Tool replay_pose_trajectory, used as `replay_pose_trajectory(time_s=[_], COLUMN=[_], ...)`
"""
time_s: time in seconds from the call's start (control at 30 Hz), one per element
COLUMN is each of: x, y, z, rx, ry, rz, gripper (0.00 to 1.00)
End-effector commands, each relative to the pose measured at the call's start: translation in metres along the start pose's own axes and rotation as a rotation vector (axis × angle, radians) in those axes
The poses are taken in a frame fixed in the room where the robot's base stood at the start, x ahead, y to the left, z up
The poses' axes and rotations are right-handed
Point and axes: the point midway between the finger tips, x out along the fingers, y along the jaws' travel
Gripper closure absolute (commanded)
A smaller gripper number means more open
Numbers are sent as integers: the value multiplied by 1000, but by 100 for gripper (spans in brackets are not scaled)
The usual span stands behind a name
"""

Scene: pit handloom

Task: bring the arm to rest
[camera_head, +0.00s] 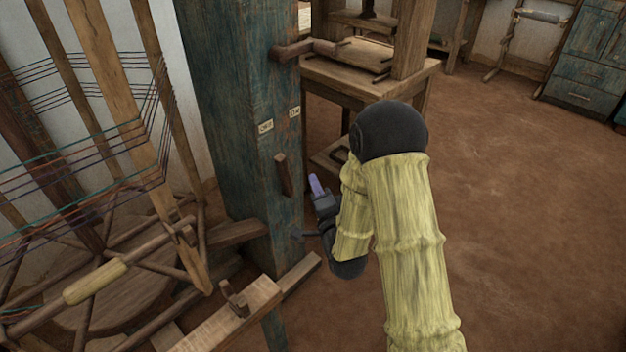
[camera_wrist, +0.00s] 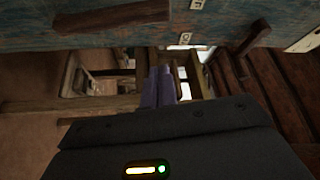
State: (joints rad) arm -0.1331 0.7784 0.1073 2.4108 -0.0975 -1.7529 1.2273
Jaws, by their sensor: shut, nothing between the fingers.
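My gripper (camera_head: 317,187) shows in the head view at the end of my yellow-sleeved arm, just right of the blue-green wooden post. Its purple fingers are together and hold nothing. In the wrist view the two purple fingers (camera_wrist: 159,88) lie side by side, with the dark gripper body below them. The blue-green post (camera_head: 250,130) stands upright with a wooden peg (camera_head: 284,174) and two small labels on its face. The fingers appear close to the post and peg; I cannot tell the exact gap.
A wooden bench (camera_head: 365,75) stands behind my arm. A warping frame (camera_head: 110,180) with coloured threads and a wooden beam (camera_head: 230,312) fill the left side. A teal drawer cabinet (camera_head: 590,60) is at the far right. The brown floor (camera_head: 530,200) at right is clear.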

Motion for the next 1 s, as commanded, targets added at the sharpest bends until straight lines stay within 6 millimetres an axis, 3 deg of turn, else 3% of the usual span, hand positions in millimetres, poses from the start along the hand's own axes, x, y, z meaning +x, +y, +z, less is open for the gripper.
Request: replay_pose_trajectory(time_s=[0.4, 0.63, 0.87, 1.0], x=[1, 0, -21, -44], y=[0, 2, 9, 11], z=[-4, -15, -34, -46], rx=[-22, -197, -433, -557], ry=[0, -49, -160, -252], rz=[19, 197, 454, 603], gripper=[100, 100, 100, 100])
